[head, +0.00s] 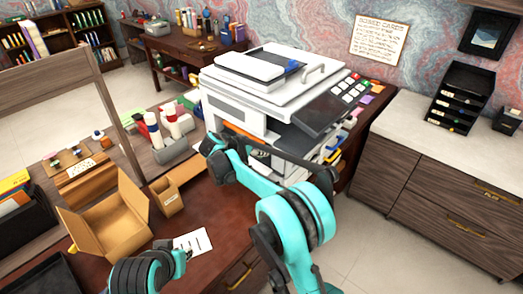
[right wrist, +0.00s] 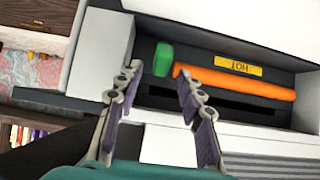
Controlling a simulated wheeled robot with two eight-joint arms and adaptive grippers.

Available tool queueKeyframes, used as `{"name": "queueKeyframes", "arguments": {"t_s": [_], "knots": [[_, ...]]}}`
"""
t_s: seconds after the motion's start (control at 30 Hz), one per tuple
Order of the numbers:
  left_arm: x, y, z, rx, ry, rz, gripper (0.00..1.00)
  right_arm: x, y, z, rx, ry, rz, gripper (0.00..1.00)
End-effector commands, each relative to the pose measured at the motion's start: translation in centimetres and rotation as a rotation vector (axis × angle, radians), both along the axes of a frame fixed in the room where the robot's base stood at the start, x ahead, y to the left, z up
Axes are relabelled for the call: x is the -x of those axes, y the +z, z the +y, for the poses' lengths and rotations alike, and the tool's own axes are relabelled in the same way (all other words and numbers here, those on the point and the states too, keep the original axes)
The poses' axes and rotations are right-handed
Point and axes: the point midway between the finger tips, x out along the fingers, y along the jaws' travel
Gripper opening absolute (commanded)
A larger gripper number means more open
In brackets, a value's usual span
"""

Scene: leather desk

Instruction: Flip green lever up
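The green lever (right wrist: 163,59) shows in the right wrist view as a short green block in the dark recess of the white printer (head: 232,110), at the left end of an orange roller (right wrist: 235,82). My right gripper (right wrist: 158,72) is open, one finger to each side below the lever, with the lever just beyond the fingertips. I cannot tell whether they touch. In the head view my right arm reaches to the printer's front and the lever is hidden. My left gripper (head: 182,250) is low over the desk; its fingers are too small to read.
A yellow HOT label (right wrist: 238,66) sits above the roller. An open cardboard box (head: 105,222) and a white paper sheet (head: 193,242) lie on the leather desk (head: 222,222). Bottles (head: 165,125) stand left of the printer. A white-topped cabinet (head: 425,135) stands at the right.

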Motion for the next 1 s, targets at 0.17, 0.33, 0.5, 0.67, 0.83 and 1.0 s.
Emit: {"name": "queueKeyframes", "arguments": {"t_s": [0.17,0.33,0.5,0.67,0.83,1.0], "knots": [[0.0,0.0,0.0,0.000,0.000,0.000,0.19,2.4,2.4,2.5,0.000,0.003,0.000,0.38],[0.0,0.0,0.0,0.000,0.000,0.000,0.19,4.2,4.3,4.3,0.000,0.001,0.000,0.38],[0.0,0.0,0.0,0.000,0.000,0.000,0.19,5.2,5.3,5.3,0.001,0.001,-0.001,0.38],[0.0,0.0,0.0,0.000,0.000,0.000,0.19,5.4,5.5,5.4,0.000,-0.001,0.000,0.38],[0.0,0.0,0.0,0.000,0.000,0.000,0.19,5.4,5.5,5.4,0.000,0.000,0.000,0.35],[0.0,0.0,0.0,0.000,0.000,0.000,0.19,5.5,5.4,5.2,0.045,0.040,0.046,0.00]]}}
